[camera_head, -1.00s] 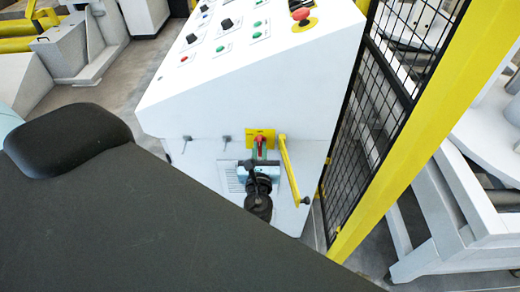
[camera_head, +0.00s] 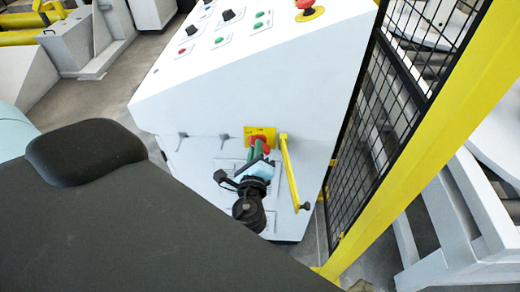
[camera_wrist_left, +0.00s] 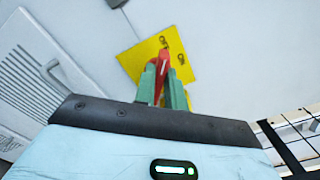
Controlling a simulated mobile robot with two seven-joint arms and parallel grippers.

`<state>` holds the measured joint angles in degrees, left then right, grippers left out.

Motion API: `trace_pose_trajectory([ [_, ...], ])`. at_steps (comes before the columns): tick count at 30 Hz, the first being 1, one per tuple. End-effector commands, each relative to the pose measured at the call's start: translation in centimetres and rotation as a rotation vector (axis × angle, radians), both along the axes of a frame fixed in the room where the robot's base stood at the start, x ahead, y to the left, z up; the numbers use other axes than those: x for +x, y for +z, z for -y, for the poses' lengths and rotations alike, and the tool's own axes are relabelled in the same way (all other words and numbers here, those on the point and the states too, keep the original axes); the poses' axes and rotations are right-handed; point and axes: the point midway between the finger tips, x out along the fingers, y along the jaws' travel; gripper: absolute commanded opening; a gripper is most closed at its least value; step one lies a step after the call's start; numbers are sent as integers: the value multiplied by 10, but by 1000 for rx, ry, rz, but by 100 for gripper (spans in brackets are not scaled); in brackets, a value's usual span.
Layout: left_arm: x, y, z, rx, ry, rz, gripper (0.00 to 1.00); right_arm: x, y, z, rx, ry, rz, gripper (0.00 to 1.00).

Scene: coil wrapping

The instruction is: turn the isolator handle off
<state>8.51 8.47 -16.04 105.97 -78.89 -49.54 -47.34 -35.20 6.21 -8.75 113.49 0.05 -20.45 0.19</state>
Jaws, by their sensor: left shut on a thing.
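The isolator handle (camera_head: 262,144) is red and sits on a yellow plate (camera_head: 251,132) on the front of the white cabinet. In the left wrist view the red handle (camera_wrist_left: 164,62) stands between two green fingers, and the yellow plate (camera_wrist_left: 134,61) looks tilted behind it. My left gripper (camera_head: 258,153) is shut on the handle, with its wrist hanging below and slightly left. The fingers also show in the left wrist view (camera_wrist_left: 161,78). They hide the handle's lower part. My right gripper is not in view.
A yellow bar (camera_head: 289,172) stands close to the right of the handle. The sloped panel above carries buttons and a red emergency stop (camera_head: 307,4). A black mesh fence (camera_head: 362,130) and yellow post (camera_head: 412,140) stand to the right.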

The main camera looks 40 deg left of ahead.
Motion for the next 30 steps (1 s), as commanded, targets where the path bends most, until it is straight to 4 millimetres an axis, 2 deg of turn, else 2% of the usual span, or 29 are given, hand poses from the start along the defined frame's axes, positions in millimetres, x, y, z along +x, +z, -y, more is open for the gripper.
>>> trace_pose_trajectory([
  [1, -1, -6, 0, -41, 2, 18, 0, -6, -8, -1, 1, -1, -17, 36],
  [6, -2, -7, -1, -179, 2, 103, 0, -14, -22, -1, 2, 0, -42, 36],
  [15, -2, -9, -2, -398, 3, 239, 0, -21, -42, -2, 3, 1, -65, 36],
  [30, -1, -8, -2, -587, 1, 358, 0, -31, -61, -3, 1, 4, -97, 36],
])
